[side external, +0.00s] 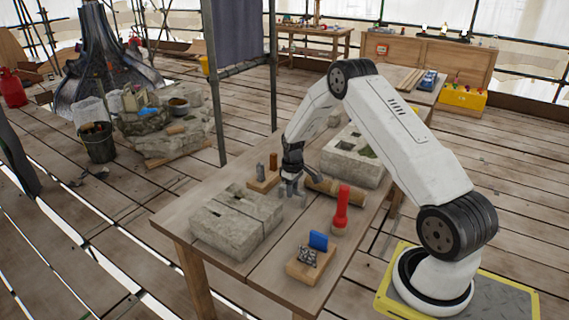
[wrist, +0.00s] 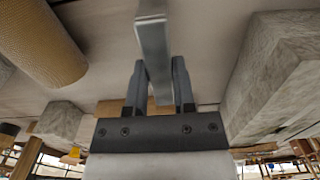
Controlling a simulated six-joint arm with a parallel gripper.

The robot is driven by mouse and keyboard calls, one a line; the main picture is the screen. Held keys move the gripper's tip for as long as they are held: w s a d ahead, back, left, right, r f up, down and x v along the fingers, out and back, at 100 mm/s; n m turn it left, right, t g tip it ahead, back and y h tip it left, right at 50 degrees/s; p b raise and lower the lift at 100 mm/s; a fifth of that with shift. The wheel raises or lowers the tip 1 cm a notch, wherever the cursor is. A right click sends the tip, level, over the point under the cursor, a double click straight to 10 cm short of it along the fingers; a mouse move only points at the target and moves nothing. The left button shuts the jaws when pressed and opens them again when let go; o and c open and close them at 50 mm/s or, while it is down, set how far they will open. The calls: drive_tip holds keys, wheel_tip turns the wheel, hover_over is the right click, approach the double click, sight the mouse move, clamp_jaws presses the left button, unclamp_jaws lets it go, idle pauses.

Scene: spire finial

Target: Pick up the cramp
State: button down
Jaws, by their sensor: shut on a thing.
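The cramp (wrist: 155,55) is a flat grey metal bar with a bent end. In the wrist view it stands between the two dark fingers of my gripper (wrist: 160,85), which are shut on it. Its far end points toward the top of the picture. In the side view my gripper (side external: 292,187) is low over the wooden table, between the slotted stone blocks and the tan cylinder. The cramp is too small there to tell apart from the fingers. I cannot tell whether it touches the table.
Pale stone blocks (side external: 237,218) with slots lie at the table's front left. A tan cylinder (side external: 326,187), a red tool (side external: 341,208) and a wooden block (side external: 306,272) with a blue item are to the right. A larger stone (side external: 352,157) and a small wooden stand (side external: 263,184) are behind.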

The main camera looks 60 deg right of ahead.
drive_tip(key=shift+r, duration=0.2)
wheel_tip(320, 180, up, 10)
drive_tip(key=shift+f, duration=0.15)
idle(0.4)
